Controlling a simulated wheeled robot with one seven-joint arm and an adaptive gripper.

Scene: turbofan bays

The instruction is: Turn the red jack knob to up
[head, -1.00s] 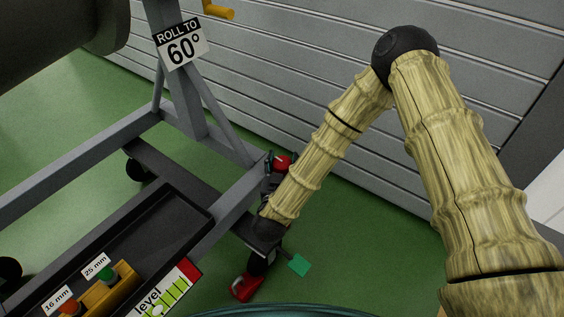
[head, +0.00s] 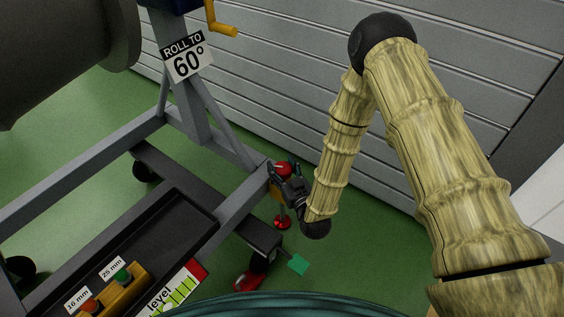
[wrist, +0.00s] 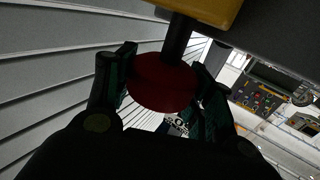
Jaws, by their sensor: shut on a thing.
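The red jack knob (head: 283,168) sits at the top of a small jack at the near right corner of the grey stand frame, with a pale mark on its top. My gripper (head: 284,176) is at the knob, reaching it from the lower right. In the wrist view the knob (wrist: 162,84) is a dark red disc between my two fingers, which are shut on it. Its dark shaft (wrist: 178,38) runs to the yellow jack body (wrist: 205,10). The mark's exact direction is too small to tell.
A red jack foot (head: 282,222) stands below on the green floor. A black tray (head: 165,230) with a yellow block (head: 125,290) lies left. A slatted wall (head: 290,70) stands behind.

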